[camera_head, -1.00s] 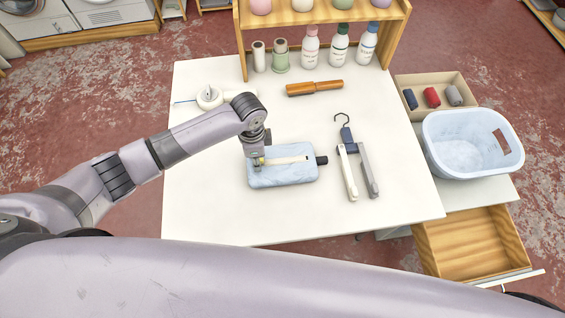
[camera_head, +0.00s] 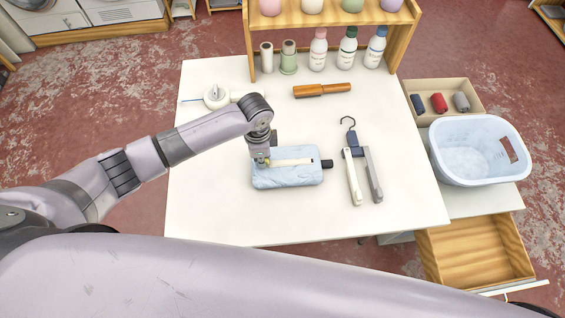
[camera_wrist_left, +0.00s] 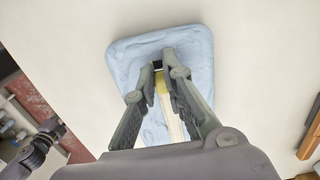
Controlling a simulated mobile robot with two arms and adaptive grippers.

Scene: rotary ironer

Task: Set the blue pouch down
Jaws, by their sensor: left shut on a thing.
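The blue pouch (camera_head: 288,176) is a pale blue, padded rounded rectangle at the middle of the white table (camera_head: 215,215). It looks flat on or just above the table; I cannot tell whether it touches. A cream strip runs along its top, and a dark end piece sticks out at its right. My left gripper (camera_head: 262,161) is over the strip's left end, shut on the pouch there. In the left wrist view the fingers (camera_wrist_left: 164,80) straddle the yellowish end of the strip, with the blue pouch (camera_wrist_left: 200,48) around them. My right gripper is not in view.
A clamp hanger (camera_head: 357,165) lies right of the pouch. A wooden-handled tool (camera_head: 322,89) and a white round device (camera_head: 216,97) lie behind. A shelf with bottles (camera_head: 348,48) stands at the back. A blue basket (camera_head: 470,170) is on the right. The front left table is clear.

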